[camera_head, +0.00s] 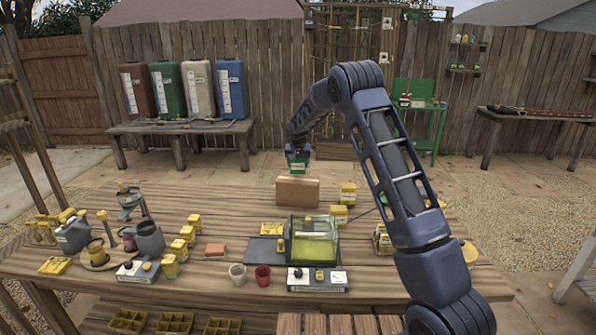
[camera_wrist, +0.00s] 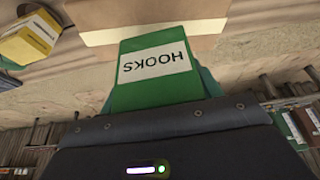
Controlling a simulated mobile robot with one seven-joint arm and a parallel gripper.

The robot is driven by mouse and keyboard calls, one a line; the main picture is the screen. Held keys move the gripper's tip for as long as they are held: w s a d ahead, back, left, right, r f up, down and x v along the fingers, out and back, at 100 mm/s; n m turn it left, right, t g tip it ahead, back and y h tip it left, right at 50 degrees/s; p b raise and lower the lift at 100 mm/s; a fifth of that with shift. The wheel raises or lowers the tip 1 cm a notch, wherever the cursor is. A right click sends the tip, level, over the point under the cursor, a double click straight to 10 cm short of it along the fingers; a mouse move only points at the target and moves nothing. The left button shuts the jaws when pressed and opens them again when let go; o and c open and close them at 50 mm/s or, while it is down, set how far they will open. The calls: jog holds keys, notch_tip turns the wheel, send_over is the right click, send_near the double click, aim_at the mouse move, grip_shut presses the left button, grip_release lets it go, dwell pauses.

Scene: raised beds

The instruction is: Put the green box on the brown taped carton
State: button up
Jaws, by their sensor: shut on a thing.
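The green box (camera_head: 298,168) is held in my gripper (camera_head: 298,158) above the back of the wooden table. In the wrist view the green box (camera_wrist: 160,68) has a white label reading HOOKS, upside down. The brown taped carton (camera_head: 297,192) stands on the table right below the box in the head view. In the wrist view the carton (camera_wrist: 205,18) shows behind the box at the top, with a pale tape strip. My gripper is shut on the box; its fingertips are mostly hidden. I cannot tell whether the box touches the carton, though a small gap seems to show.
Yellow boxes (camera_head: 348,193) stand right of the carton, and one shows in the wrist view (camera_wrist: 30,40). A glass-sided case (camera_head: 313,240) stands in front of the carton. Pots, cans and several small yellow boxes crowd the table's left. The table (camera_head: 235,205) is bare left of the carton.

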aim_at(298, 169)
jog(key=shift+f, duration=1.7)
jog(key=o, duration=1)
jog(key=shift+f, duration=0.1)
